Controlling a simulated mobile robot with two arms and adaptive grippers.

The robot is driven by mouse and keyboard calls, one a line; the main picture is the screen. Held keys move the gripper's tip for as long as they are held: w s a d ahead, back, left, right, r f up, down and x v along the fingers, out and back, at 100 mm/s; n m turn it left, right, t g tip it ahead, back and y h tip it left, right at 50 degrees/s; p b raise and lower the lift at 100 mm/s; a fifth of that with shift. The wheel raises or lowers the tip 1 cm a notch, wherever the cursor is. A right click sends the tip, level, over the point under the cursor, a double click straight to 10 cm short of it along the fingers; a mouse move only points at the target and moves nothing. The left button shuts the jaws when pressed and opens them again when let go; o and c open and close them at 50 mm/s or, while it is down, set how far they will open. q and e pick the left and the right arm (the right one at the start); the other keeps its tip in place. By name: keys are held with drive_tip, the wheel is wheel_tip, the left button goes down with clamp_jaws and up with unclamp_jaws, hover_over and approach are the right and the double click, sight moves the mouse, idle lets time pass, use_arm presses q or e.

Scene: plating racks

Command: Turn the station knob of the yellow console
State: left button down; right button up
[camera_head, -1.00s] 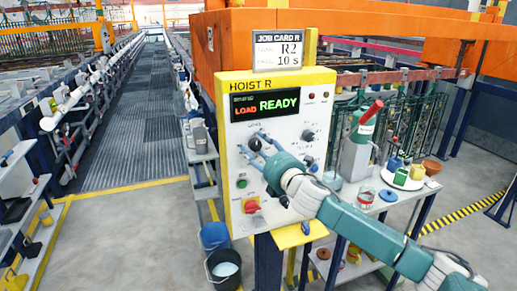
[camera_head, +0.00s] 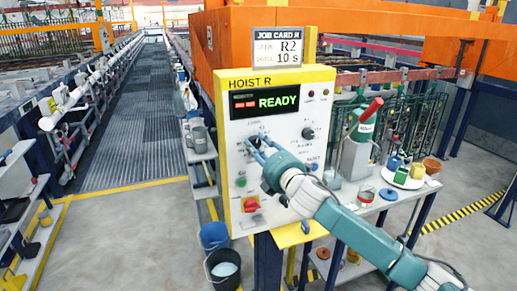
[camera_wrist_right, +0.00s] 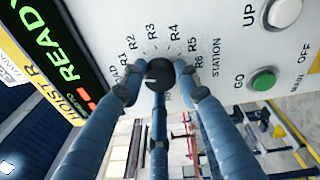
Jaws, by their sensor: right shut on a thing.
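The yellow-edged console (camera_head: 290,77), marked HOIST R, stands upright before me with a white face. Its black station knob (camera_wrist_right: 158,72) shows in the right wrist view, ringed by labels from LOAD through R1 to R6. A light mark on the knob faces the left side of the dial; its exact label is unclear. My right gripper (camera_head: 262,147) has its blue fingers shut around the knob, largely covering it in the head view. The display (camera_head: 265,102) shows a red part and green READY. The job card (camera_head: 278,48) above reads R2, 10 s. My left gripper is out of view.
Below the knob are a green button (camera_head: 240,182) and a red switch on yellow (camera_head: 251,204). Another black knob (camera_head: 308,133) is to the right.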

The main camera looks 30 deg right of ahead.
drive_tip(key=m, duration=0.4)
drive_tip(key=shift+a+f+m+b, duration=0.25)
drive_tip(key=shift+f+m+b, duration=0.1)
drive_tip(key=shift+m+b, duration=0.05)
drive_tip(key=shift+m+t+h, duration=0.3)
drive_tip(key=shift+m+h, duration=0.2)
drive_tip(key=shift+m, duration=1.6)
drive_tip(key=o, duration=1.1)
drive_tip(key=shift+r, duration=0.1)
drive_tip(key=shift+a+r, duration=0.1)
